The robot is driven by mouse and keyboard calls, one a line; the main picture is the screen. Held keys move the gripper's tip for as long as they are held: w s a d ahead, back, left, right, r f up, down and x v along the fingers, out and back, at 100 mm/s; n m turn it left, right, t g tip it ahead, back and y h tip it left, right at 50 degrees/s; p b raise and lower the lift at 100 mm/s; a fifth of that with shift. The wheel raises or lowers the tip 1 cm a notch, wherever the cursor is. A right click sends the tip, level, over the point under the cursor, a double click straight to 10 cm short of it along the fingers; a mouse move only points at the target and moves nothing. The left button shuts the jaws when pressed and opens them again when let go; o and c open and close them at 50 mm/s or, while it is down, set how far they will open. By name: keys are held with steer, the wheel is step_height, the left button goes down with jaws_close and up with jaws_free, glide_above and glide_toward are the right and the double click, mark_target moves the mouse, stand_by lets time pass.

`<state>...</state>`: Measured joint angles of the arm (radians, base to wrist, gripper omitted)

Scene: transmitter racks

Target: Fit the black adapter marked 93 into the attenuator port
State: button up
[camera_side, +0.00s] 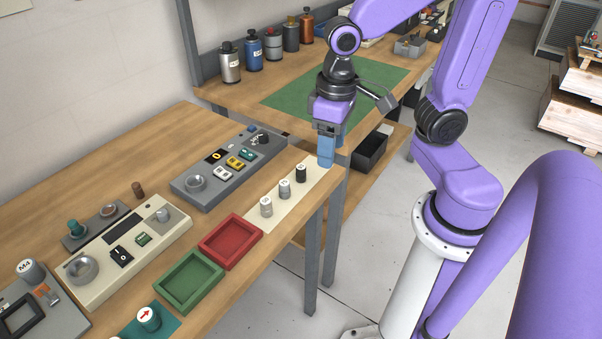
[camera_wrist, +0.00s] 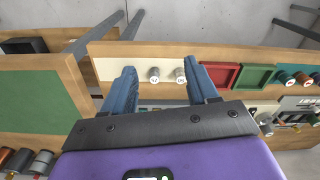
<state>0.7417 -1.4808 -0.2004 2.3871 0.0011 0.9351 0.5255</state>
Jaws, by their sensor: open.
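A black adapter (camera_side: 301,173) stands upright on a cream strip (camera_side: 292,204) on the near bench, at the end of a row with two grey ones. My gripper (camera_side: 326,158) is open and empty, beyond the strip's far end and apart from the adapter. Its blue fingers (camera_wrist: 162,88) show in the wrist view. No readable label identifies the attenuator port; a grey panel (camera_side: 222,175) and a cream unit (camera_side: 125,248) have round fittings.
Two grey adapters (camera_side: 285,189) stand beside the black one. A red tray (camera_side: 231,241) and green tray (camera_side: 190,281) lie nearer the camera. A second bench with a green mat (camera_side: 375,80) and several bottles (camera_side: 253,52) is behind. A gap separates the benches.

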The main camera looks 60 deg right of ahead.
steer(key=w+d+m, duration=0.3)
steer(key=w+m, duration=0.4)
steer(key=m, duration=1)
glide_above(301, 166)
step_height(301, 166, down, 17)
steer(key=shift+r, duration=0.1)
jaws_close()
